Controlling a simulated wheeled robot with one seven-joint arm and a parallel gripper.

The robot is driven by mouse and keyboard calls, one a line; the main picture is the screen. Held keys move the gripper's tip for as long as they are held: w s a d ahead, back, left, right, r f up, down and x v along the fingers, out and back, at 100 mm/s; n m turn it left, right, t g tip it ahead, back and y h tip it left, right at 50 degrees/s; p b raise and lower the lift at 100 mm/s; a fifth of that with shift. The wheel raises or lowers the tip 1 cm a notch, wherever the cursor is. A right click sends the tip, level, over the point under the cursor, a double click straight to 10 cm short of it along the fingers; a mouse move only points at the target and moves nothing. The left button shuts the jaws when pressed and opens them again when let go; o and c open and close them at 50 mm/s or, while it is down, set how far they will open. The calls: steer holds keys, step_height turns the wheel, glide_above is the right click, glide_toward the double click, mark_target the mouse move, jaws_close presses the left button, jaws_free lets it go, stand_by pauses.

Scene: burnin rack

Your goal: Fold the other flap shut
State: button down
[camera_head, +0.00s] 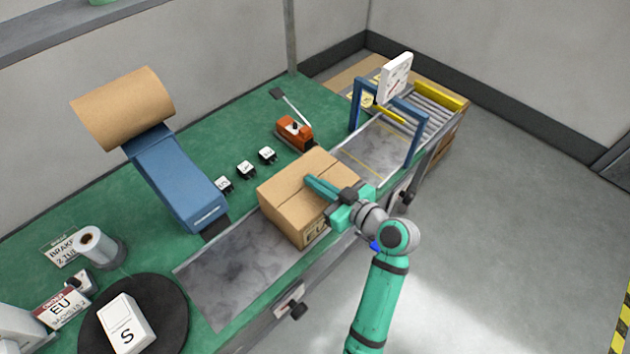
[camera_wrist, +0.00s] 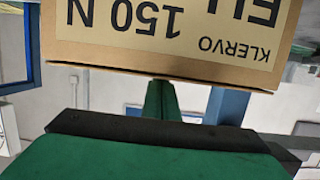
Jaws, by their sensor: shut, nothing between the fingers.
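A brown cardboard box (camera_head: 285,212) stands on the grey metal strip of the green bench in the head view. Its top looks flat and covered; I cannot clearly make out each flap. My gripper (camera_head: 312,181) is shut and empty, its green fingers lying over the right part of the box top. In the wrist view, the box's labelled side (camera_wrist: 150,45), reading KLERVO 150 N, appears upside down. The shut fingers (camera_wrist: 163,88) reach across the box's top edge there. The finger ends are hidden behind that edge, so I cannot tell whether they touch the top.
A blue gate (camera_head: 412,140) spans the strip beyond the box, with rollers (camera_head: 432,98) past it. An orange tool (camera_head: 294,132) and several small black-and-white blocks (camera_head: 246,169) sit behind the box. A blue stand (camera_head: 175,180) rises at left. The strip (camera_head: 225,275) before the box is clear.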

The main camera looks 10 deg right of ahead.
steer(key=shift+s+f, duration=0.1)
steer(key=shift+f, duration=0.55)
steer(key=shift+r, duration=0.45)
steer(key=shift+t, duration=0.3)
steer(key=r, duration=0.4)
steer(key=shift+s+d+r, duration=0.1)
steer(key=shift+s+d, duration=0.2)
steer(key=shift+s, duration=0.05)
steer(key=v, duration=0.9)
steer(key=shift+r, duration=0.15)
